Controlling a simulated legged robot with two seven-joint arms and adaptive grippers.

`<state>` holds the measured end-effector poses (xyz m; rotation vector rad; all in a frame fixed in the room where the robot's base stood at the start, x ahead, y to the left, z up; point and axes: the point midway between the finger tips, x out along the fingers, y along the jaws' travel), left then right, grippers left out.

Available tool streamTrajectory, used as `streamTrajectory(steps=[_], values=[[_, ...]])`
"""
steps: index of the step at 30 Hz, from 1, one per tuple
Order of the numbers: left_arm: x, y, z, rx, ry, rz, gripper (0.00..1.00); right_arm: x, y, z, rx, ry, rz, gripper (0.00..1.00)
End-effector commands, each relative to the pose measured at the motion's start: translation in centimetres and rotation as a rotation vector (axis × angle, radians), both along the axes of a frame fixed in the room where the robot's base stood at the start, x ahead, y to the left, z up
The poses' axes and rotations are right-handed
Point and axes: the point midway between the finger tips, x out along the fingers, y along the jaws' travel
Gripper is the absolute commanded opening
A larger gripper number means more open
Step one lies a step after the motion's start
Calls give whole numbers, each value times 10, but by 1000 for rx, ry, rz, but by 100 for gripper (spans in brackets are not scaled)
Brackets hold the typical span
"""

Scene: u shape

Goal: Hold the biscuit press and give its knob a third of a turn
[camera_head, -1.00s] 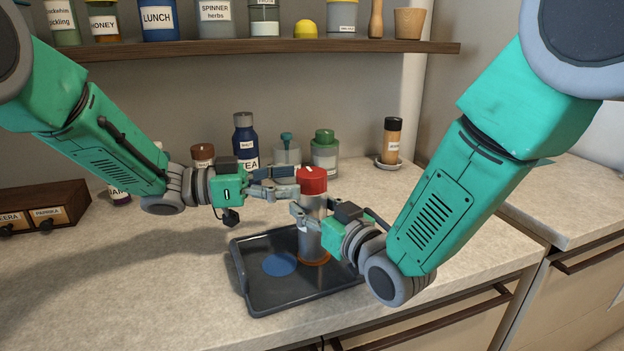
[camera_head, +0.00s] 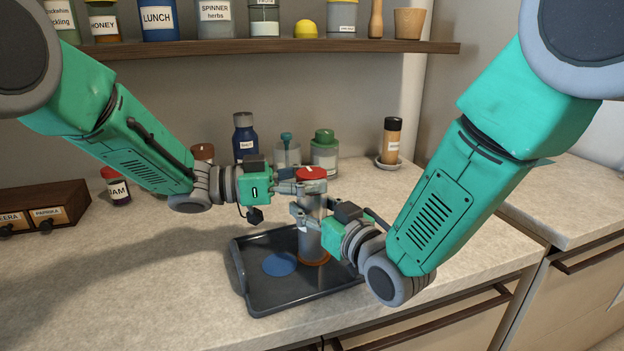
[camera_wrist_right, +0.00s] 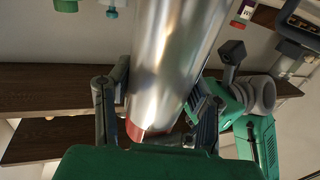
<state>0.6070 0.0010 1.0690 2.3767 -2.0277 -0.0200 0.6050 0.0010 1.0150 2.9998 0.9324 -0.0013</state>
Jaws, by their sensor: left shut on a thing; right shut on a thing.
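The biscuit press (camera_head: 312,215) is a silvery metal cylinder with a red knob (camera_head: 312,173) on top. It stands upright on the dark tray (camera_head: 262,301), its foot on an orange ring (camera_head: 318,261). My left gripper (camera_head: 308,186) is shut on the knob from the left; its fingers partly cover the knob's side. A pale mark shows on the knob's top. My right gripper (camera_head: 306,217) is shut around the cylinder below the knob. In the right wrist view the metal body (camera_wrist_right: 170,60) runs between my right fingers, with some red knob (camera_wrist_right: 136,130) showing.
A flat blue disc (camera_head: 280,264) lies on the tray left of the press. A jam jar (camera_head: 117,186) and small drawers (camera_head: 45,214) are at left. A shelf (camera_head: 250,46) runs above.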

Motion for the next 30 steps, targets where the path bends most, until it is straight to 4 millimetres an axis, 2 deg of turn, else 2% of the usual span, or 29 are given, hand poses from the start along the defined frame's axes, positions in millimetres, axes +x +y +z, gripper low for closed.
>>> streamTrajectory(steps=[8, 21, 30], values=[[3, 1, -1, -4, -4, -66, 14, -1, 0, -2, -4, 4, 1, 0], [3, 1, -2, -7, -9, -384, 14, -2, 1, -2, -3, 3, 3, 0], [4, 2, -1, -12, -10, -534, 14, -2, 1, -2, -4, 2, 4, 0]])
